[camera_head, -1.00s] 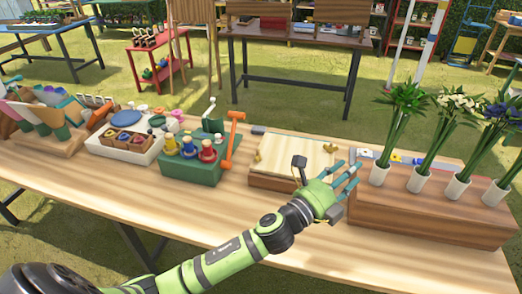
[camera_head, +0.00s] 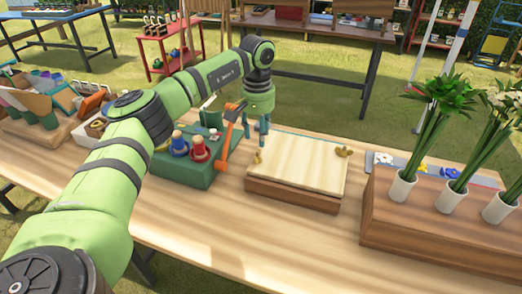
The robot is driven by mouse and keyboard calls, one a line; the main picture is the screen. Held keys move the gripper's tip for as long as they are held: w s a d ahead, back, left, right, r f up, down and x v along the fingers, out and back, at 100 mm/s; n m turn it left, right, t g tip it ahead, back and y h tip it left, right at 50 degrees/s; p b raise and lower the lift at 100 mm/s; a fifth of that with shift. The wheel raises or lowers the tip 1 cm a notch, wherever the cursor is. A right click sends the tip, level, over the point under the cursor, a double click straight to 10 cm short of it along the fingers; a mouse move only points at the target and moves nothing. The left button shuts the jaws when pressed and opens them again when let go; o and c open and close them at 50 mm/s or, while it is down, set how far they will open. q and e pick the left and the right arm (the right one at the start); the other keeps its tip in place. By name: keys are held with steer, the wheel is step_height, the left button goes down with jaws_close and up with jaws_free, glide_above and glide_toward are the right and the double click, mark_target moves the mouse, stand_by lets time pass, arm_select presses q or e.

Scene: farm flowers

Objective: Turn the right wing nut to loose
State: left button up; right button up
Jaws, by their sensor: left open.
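A pale wooden board (camera_head: 302,162) lies on a brown wooden block (camera_head: 290,196) on the table. The right wing nut (camera_head: 344,152), brass-coloured, sits near the board's right corner, uncovered. A left wing nut (camera_head: 258,157) sits at the board's left edge. My left gripper (camera_head: 265,132) points down above the board's far left corner, close to the left wing nut and well away from the right one. It is open, with no object seen between its teal fingers. My right gripper is out of view.
A green tool block (camera_head: 190,170) with an orange-handled tool (camera_head: 228,140) stands just left of the board. A brown planter box (camera_head: 425,215) with white flower cups stands to the right. Bare table (camera_head: 250,232) lies in front.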

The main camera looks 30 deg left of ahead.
mark_target(257, 154)
arm_select(q)
steer(key=shift+s+a+f, duration=0.15)
steer(key=shift+a+f, duration=0.05)
steer(key=shift+f, duration=0.05)
steer(key=shift+d+f+p, duration=0.1)
steer(key=shift+f+p, duration=0.7)
steer(key=shift+f, duration=2.35)
jaws_close()
